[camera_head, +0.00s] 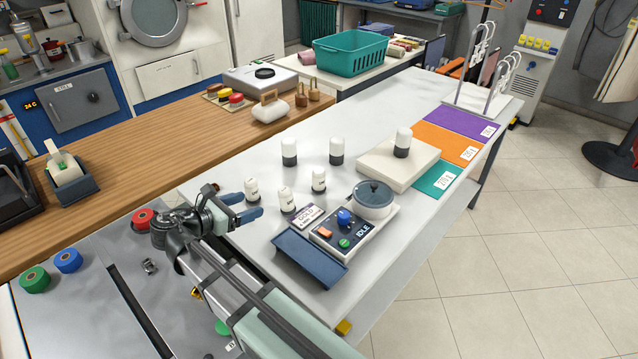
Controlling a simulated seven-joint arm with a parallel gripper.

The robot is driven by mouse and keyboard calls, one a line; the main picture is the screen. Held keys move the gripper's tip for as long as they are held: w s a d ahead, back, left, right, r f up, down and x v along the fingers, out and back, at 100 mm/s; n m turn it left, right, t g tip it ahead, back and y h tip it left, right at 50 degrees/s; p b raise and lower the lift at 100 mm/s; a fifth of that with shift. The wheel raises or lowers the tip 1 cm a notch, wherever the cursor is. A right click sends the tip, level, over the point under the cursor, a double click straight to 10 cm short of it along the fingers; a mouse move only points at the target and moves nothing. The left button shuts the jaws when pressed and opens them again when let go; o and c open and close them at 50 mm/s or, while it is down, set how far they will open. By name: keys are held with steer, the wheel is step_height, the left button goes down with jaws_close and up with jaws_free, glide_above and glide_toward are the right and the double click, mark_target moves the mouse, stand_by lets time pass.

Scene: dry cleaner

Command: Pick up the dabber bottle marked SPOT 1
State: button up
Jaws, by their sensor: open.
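Several small dabber bottles with white tops stand upright on the pale table. Two with dark lower halves stand at the back, one left (289,152) and one right (336,151). A third two-tone bottle (402,142) stands on a cream board.
A control unit (345,240) with a round lidded pot (373,198) and a blue tray (308,258) sits right of my gripper. The cream board (380,170) lies behind it. Teal, orange and purple mats (445,150) line the right edge. Bare table lies around the back bottles.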

steer(key=w+d+r+m+g+y, duration=0.1)
steer(key=w+d+r+m+g, duration=0.2)
steer(key=w+d, duration=0.55)
steer(key=w+d+r+m+g, duration=0.2)
steer(key=w+d+m, duration=0.15)
steer(key=d, duration=1.05)
steer(key=w+d+r+m+g+y, duration=0.1)
steer(key=w+d+r+m+g, duration=0.15)
steer(key=w+d, duration=0.6)
steer(key=n+g+y, duration=0.2)
steer(key=y, duration=0.6)
glide_above(319, 180)
steer(key=w, duration=0.3)
steer(key=shift+s+d+f, duration=0.1)
steer(key=shift+d+f, duration=0.15)
steer(key=shift+f, duration=0.3)
steer(key=shift+s+d+f, duration=0.1)
steer(key=shift+d+f, duration=0.1)
steer(key=shift+f, duration=0.3)
steer(key=shift+s+a+f+g+y, duration=0.1)
steer(key=shift+s+a+g+y, duration=0.1)
steer(key=shift+g+y, duration=0.15)
steer(key=shift+s+f, duration=0.1)
steer(key=shift+f, duration=0.2)
step_height(319, 180, down, 8)
steer(key=shift+r, duration=0.1)
steer(key=shift+a+f, duration=0.2)
steer(key=shift+f, duration=2.4)
